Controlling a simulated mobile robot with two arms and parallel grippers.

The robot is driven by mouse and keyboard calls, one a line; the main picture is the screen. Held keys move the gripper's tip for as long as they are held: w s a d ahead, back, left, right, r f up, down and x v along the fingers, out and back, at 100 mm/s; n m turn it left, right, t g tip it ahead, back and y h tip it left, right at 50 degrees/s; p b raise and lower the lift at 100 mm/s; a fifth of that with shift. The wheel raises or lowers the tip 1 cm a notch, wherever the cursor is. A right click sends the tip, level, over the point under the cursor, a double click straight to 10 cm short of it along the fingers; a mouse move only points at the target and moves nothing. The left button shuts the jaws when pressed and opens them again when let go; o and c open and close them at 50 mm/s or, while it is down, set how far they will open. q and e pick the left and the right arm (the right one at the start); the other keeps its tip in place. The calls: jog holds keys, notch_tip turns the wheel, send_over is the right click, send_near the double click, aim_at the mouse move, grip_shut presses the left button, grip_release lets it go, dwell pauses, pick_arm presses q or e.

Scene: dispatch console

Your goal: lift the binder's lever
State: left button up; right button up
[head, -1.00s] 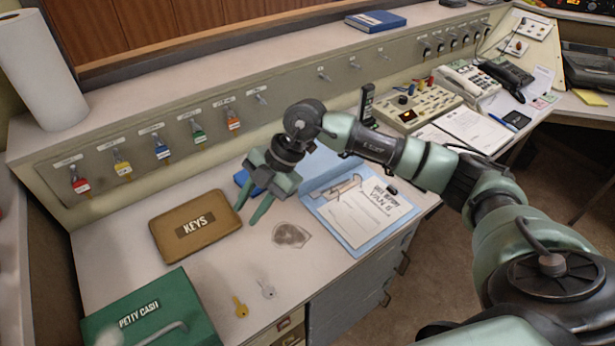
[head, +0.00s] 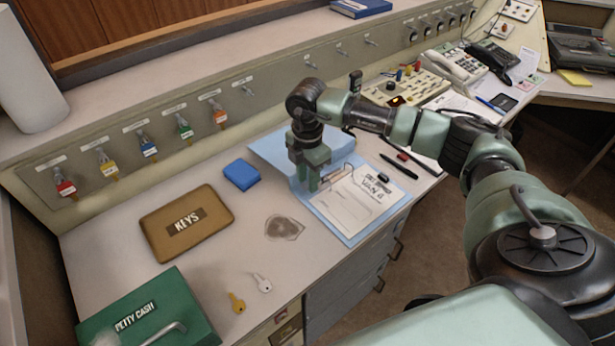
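The light blue binder (head: 272,152) lies open on the desk, with a white sheet marked VAN 8 (head: 352,202) on its right side. A thin metal clip or lever (head: 346,172) shows at the sheet's upper left, partly hidden by my gripper and too small to read clearly. My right gripper (head: 308,186) points down over the binder's middle, just left of the sheet. Its two green fingers show a narrow gap with nothing visible between them. I cannot tell whether the fingertips touch the binder or the lever. My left gripper is out of view.
Pens (head: 398,166) lie right of the binder. A key panel (head: 120,150) rises behind.

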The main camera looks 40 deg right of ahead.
grip_shut()
